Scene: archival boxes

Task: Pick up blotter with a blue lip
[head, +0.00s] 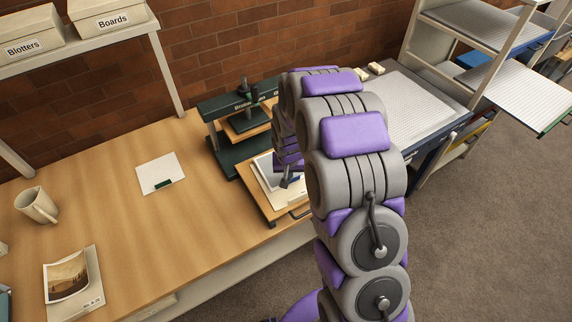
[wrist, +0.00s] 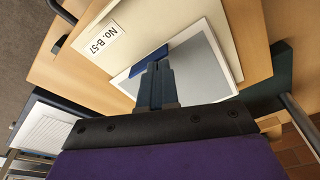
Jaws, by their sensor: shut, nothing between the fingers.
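The blotter with a blue lip is a pale grey, white-edged sheet (wrist: 205,55) in the wrist view. Its blue lip (wrist: 149,62) is at the tips of my gripper (wrist: 155,72). The fingers look shut and hold nothing; they partly cover the lip, and I cannot tell if they touch it. In the head view my gripper (head: 290,182) is low over the wooden board of the green press, mostly behind my arm. A pale sheet (head: 268,171) shows beside it there. Another blotter (head: 157,172), white with a dark green lip, lies on the table.
The green press (head: 228,150) stands on the wooden table (head: 110,210). A cream board labelled "No. A mug (head: 36,205) and a photo (head: 67,277) are at left. A shelf with boxes (head: 110,18) is above; a rack (head: 480,40) is at right.

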